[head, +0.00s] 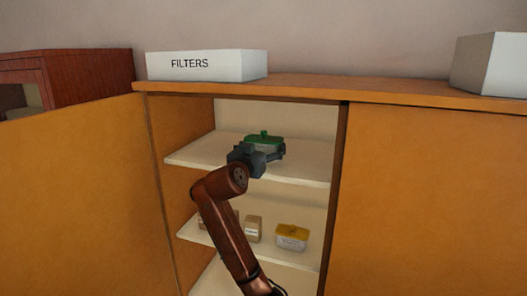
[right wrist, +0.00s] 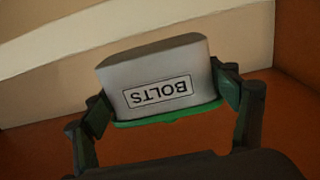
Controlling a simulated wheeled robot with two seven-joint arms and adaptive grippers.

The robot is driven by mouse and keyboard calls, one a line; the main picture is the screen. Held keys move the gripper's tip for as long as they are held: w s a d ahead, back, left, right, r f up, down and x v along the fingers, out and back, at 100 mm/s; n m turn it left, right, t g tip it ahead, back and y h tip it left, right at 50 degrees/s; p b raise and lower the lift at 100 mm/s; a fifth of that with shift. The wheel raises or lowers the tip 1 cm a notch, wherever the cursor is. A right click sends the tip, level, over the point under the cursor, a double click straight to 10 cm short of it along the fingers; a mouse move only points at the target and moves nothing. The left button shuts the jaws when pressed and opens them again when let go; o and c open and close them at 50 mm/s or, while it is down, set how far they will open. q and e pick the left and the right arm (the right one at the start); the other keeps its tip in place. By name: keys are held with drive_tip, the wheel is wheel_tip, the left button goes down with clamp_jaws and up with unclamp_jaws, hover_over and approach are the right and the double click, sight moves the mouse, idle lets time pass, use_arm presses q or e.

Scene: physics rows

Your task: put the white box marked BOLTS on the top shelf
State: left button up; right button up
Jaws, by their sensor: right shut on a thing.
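The white box marked BOLTS (right wrist: 157,85) is between the fingers of my right gripper (right wrist: 164,100) in the right wrist view. Its label reads upside down there, and its green lid is at the lower side of the picture. In the head view the box's green lid (head: 264,137) shows above my right gripper (head: 265,153), which is shut on the box inside the open cabinet. The box is at the height of the top shelf (head: 305,170). I cannot tell whether it touches the shelf. My left gripper is not in view.
A lower shelf (head: 265,254) holds a yellow-lidded box (head: 292,237) and small brown boxes (head: 253,228). A FILTERS box (head: 207,66) and another white box (head: 490,64) stand on the cabinet top. The open door (head: 75,200) is at left. The top shelf's right side is clear.

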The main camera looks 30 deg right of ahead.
drive_tip(key=shift+f, duration=0.9)
drive_tip(key=shift+f, duration=0.15)
drive_tip(key=o, duration=1.4)
drive_tip(key=b+v, duration=0.2)
drive_tip(key=v, duration=1)
drive_tip(key=shift+b, duration=0.35)
